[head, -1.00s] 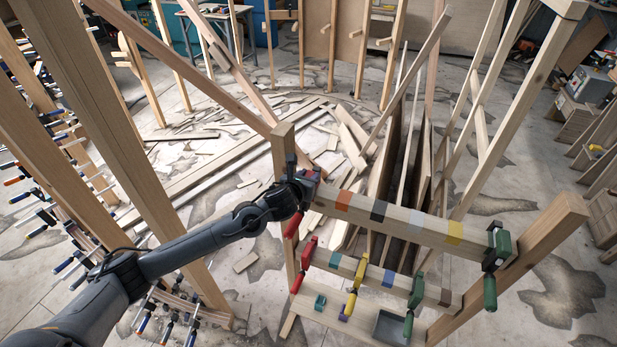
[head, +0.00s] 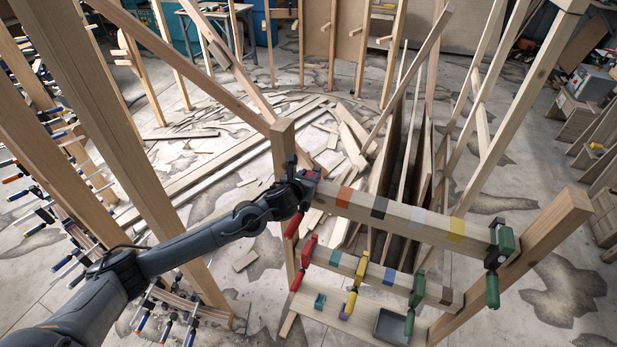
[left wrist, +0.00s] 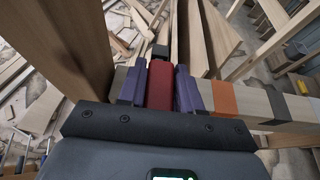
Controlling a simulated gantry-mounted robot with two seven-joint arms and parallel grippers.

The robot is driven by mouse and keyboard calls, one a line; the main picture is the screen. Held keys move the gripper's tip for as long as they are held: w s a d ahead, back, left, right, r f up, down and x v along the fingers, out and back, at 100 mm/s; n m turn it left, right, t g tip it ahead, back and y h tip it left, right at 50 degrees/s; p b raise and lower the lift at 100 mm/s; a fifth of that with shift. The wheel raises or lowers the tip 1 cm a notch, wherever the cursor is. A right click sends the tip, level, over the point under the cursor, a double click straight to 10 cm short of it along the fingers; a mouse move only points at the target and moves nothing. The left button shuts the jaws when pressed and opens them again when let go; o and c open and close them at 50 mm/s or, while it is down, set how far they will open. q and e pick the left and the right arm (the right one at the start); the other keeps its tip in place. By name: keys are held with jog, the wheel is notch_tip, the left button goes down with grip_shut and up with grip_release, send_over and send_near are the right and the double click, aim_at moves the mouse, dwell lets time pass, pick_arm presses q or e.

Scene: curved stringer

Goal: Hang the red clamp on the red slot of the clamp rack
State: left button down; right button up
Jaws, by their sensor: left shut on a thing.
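My left gripper (head: 304,184) is at the left end of the clamp rack's upper rail (head: 400,218). It is shut on a red clamp (head: 292,226), whose red handle hangs down beside the left post. In the left wrist view the red bar of the clamp (left wrist: 160,84) sits between the two purple fingers (left wrist: 160,92), over the rail. I cannot tell whether the clamp rests on the rail. No red slot mark shows clearly; the rail's left end is hidden by the gripper. My right gripper is not in view.
Orange (head: 343,197) and other colour marks run along the upper rail. A green clamp (head: 501,240) hangs at its right end. The lower rail carries another red clamp (head: 309,246), a yellow clamp (head: 360,270) and a green clamp (head: 417,290). A grey tray (head: 391,326) sits below.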

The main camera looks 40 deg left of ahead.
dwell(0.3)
pick_arm(q)
jog(key=c, duration=0.8)
grip_release()
jog(key=shift+o, duration=0.6)
jog(key=shift+f, duration=0.15)
jog(key=b+v, duration=0.1)
jog(key=v, duration=0.9)
jog(key=shift+s+r, duration=0.25)
jog(key=shift+s, duration=0.1)
jog(key=shift+d, duration=0.1)
